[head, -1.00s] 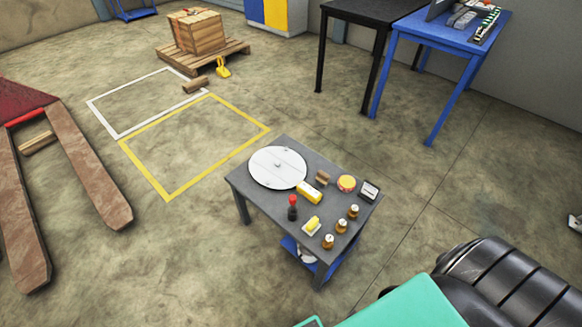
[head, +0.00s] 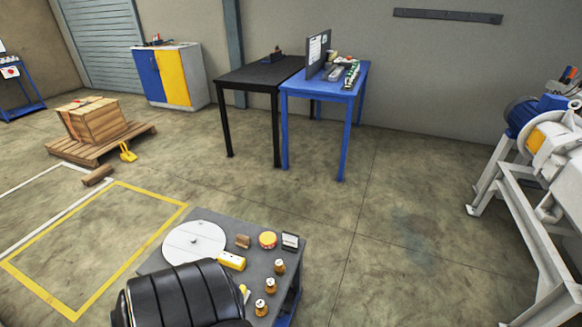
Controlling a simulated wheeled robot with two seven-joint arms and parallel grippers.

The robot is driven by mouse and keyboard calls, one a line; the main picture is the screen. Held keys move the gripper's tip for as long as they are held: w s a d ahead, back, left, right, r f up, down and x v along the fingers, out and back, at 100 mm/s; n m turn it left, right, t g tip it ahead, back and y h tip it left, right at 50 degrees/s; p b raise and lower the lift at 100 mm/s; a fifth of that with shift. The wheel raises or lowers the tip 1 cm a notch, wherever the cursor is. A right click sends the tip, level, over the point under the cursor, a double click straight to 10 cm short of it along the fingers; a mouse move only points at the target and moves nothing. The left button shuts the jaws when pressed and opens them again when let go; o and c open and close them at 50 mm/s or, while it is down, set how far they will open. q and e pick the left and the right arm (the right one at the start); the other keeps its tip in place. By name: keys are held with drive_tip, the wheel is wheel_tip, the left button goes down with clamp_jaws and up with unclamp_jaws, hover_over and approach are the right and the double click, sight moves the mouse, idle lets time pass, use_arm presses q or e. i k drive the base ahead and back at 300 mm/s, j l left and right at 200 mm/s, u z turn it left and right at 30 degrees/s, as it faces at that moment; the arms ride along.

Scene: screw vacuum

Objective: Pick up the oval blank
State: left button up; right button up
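No part is clearly recognisable as the oval blank. A flat white plate (head: 195,242) with a small knob at its centre lies on a grey worktable (head: 255,227) at the bottom of the head view. It looks round, and I cannot tell whether it is the blank. A black ribbed part, probably my own arm, covers the table's near left side and touches the plate's lower edge in the picture. Neither of my grippers is in view.
A black table (head: 258,77) and a blue table (head: 350,95) stand behind. A machine on a grey frame (head: 545,245) is at right. The middle floor is clear.

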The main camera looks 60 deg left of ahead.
sight(194, 242)
drive_tip(key=k+j+z, duration=0.3)
drive_tip(key=j+z, duration=0.15)
drive_tip(key=k+j+z, duration=0.65)
drive_tip(key=k+z, duration=0.15)
drive_tip(key=z, duration=0.15)
drive_tip(key=k+z, duration=0.45)
drive_tip(key=k+l+z, duration=0.1)
drive_tip(key=k+z, duration=0.35)
drive_tip(key=k+j+u, duration=0.4)
drive_tip(key=k+j, duration=0.15)
drive_tip(key=k, duration=0.3)
drive_tip(key=k+j+u, duration=0.4)
drive_tip(key=k+j, duration=0.35)
drive_tip(key=j+u, duration=0.1)
drive_tip(key=u, duration=0.2)
